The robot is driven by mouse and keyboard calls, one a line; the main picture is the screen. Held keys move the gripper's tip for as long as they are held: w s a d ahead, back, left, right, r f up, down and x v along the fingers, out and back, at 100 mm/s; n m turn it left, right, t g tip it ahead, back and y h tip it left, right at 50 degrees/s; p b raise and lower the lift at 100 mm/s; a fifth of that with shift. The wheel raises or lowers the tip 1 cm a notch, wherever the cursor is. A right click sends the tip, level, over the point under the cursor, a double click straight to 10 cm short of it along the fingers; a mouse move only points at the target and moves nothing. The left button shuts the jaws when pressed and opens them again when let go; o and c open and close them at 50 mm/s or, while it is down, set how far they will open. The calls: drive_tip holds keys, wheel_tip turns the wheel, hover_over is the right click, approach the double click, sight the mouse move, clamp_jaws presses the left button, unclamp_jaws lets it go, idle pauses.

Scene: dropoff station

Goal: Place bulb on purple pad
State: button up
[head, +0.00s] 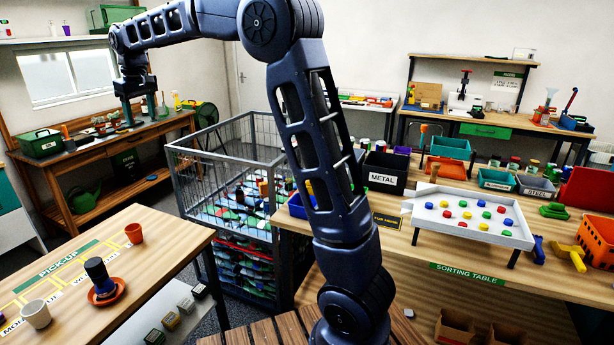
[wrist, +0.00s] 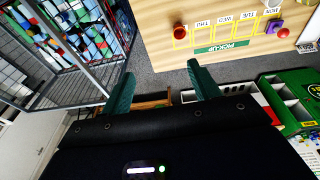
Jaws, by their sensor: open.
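My gripper (head: 139,108) is far out at the left in the head view, in front of the back workbench. In the wrist view, my gripper (wrist: 162,85) has its two green fingers wide apart with nothing between them. Floor and a strip of shelving show past the fingers. I cannot make out a bulb in either view. I cannot make out a purple pad either.
The pick-up table (head: 165,262) also bears a terracotta pot (head: 134,233) and a pale cup (head: 36,314). A wire cage (head: 222,150) stands between it and the sorting table (head: 400,275). The cluttered back workbench (head: 120,140) is at the left.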

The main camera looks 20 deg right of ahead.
drive_tip(key=s+d+m, duration=0.1)
drive_tip(key=s+d, duration=0.3)
drive_tip(key=d, duration=0.5)
drive_tip(key=s+d+m+t, duration=0.1)
drive_tip(key=s+d+m, duration=0.1)
drive_tip(key=s+d, duration=0.45)
drive_tip(key=s+d+m, duration=0.1)
drive_tip(key=s+d, duration=0.2)
drive_tip(key=d, duration=0.8)
drive_tip(key=s+d+f+m, duration=0.1)
drive_tip(key=s+d+f, duration=0.3)
drive_tip(key=s, duration=0.3)
drive_tip(key=s+d+f+m+t, duration=0.1)
drive_tip(key=s+d+f+m, duration=0.1)
drive_tip(key=s+d+f, duration=0.2)
drive_tip(key=s+d+f+m+h, duration=0.1)
drive_tip(key=s+d+f+m, duration=0.1)
drive_tip(key=s+d+f, duration=0.2)
drive_tip(key=shift+s+d+f+t, duration=0.3)
drive_tip(key=shift+s+d, duration=1.25)
drive_tip(key=shift+s, duration=1.6)
